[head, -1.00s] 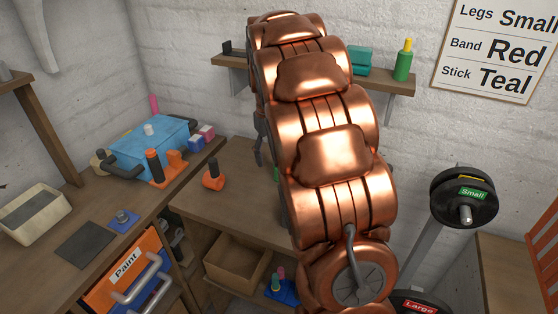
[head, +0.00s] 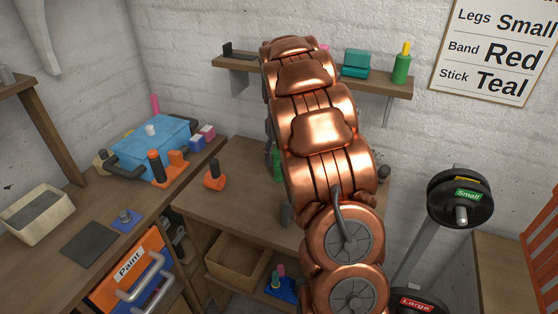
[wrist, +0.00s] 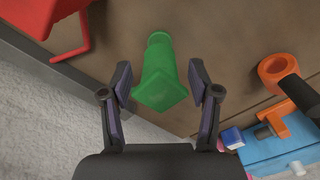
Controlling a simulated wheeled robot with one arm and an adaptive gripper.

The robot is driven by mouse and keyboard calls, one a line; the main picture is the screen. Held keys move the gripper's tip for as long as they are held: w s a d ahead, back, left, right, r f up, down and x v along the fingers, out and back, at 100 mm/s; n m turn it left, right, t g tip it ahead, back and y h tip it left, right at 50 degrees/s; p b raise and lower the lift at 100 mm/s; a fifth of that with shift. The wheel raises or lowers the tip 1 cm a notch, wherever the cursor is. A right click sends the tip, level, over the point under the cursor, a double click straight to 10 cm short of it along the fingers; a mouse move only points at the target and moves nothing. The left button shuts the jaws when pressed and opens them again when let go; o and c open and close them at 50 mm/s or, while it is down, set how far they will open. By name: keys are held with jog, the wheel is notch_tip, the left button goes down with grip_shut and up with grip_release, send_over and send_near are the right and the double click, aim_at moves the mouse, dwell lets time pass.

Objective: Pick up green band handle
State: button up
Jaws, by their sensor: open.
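The green handle (wrist: 162,75) lies between my gripper's fingers in the wrist view, with a square end towards me and a narrower rounded end beyond. In the head view a green part of it (head: 277,165) shows on the wooden table, mostly hidden by my copper arm. My gripper (wrist: 160,82) is open, one finger on each side of the handle. I see a gap on both sides, and cannot tell how far above the handle the fingers are. In the head view the gripper is largely hidden behind my arm.
An orange piece with a dark handle (head: 214,177) stands on the table to the left. A red object (wrist: 45,18) is at the upper left in the wrist view.

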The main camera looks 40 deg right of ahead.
aim_at(279, 163)
jog(key=shift+w+f+p, duration=0.1)
jog(key=shift+f+p, duration=0.45)
jog(key=shift+f, duration=1.2)
grip_shut()
